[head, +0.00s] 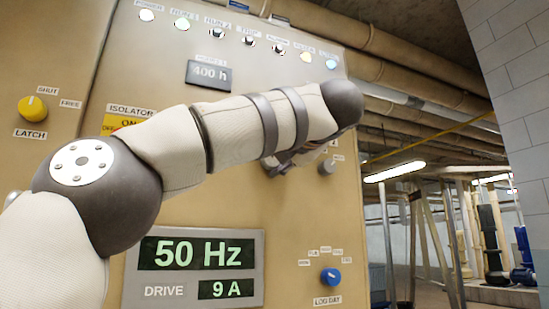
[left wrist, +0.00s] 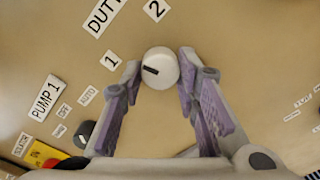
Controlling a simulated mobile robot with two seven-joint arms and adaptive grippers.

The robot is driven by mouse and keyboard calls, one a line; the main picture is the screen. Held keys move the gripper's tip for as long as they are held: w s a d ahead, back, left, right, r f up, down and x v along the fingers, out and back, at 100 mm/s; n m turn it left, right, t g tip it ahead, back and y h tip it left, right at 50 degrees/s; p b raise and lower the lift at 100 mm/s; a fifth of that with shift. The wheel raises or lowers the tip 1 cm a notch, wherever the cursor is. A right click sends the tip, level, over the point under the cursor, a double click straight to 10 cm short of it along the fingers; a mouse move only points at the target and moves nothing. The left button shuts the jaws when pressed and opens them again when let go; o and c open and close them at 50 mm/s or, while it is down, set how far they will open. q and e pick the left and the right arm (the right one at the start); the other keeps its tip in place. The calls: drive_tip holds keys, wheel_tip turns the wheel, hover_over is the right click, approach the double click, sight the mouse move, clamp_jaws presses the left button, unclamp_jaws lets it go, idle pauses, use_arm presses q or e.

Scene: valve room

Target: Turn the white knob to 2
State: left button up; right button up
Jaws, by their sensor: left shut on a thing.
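The white knob (left wrist: 161,68) sits on the beige panel in the left wrist view. Its black mark lies left of its centre, roughly toward the label 1 (left wrist: 112,61). The label 2 (left wrist: 157,10) is above the knob, beside the word DUTY (left wrist: 102,15). My left gripper (left wrist: 160,70) is shut on the knob, one finger on each side. My right gripper is not in view.
A blue LOG DAY knob (head: 331,275) is lower down, and a yellow LATCH knob (head: 32,108) is at the left. A drive display (head: 195,260) is below my arm. Open room lies right of the panel.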

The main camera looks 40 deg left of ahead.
use_arm(q)
drive_tip(key=m, duration=1.2)
drive_tip(key=shift+r+g, duration=0.1)
drive_tip(key=shift+g, duration=0.2)
idle(0.4)
drive_tip(key=o, duration=1.2)
drive_tip(key=shift+c, duration=0.2)
drive_tip(key=v, duration=1.2)
